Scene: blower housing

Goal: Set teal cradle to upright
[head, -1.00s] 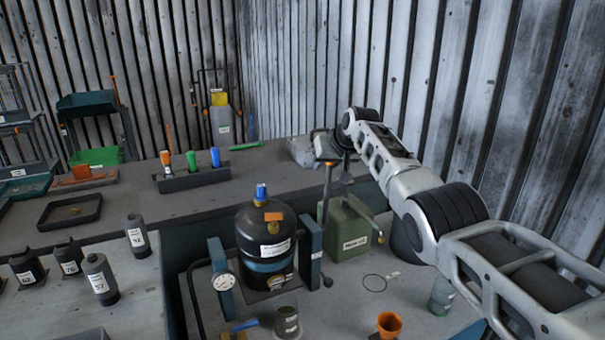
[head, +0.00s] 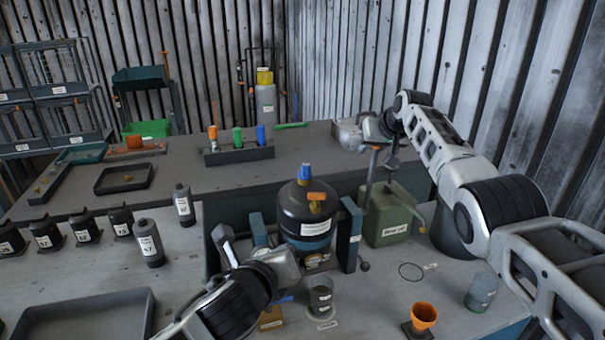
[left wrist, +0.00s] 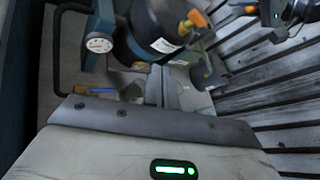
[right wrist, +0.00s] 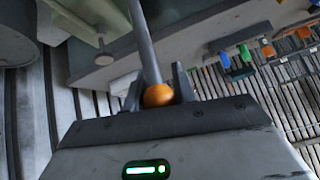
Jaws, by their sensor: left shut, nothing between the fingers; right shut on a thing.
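The teal cradle has two posts (head: 349,235) beside a black tank (head: 303,222) with a blue cap. The tank looks roughly upright; I cannot tell a small tilt. The left wrist view also shows the tank (left wrist: 158,28) and a gauge (left wrist: 99,44). My left gripper (head: 284,262) is in front of the cradle's lower left side, shut and empty; its fingers show in the left wrist view (left wrist: 160,85). My right gripper (head: 371,131) is behind and right of the tank. It is shut on an orange knob (right wrist: 158,95) on a grey rod (right wrist: 145,45).
A green can (head: 388,225) stands right of the cradle. An orange funnel (head: 423,316), a grey cup (head: 320,297) and a clear jar (head: 481,292) stand on the front bench. Dark bottles (head: 149,243) and a grey tray (head: 85,320) are at left.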

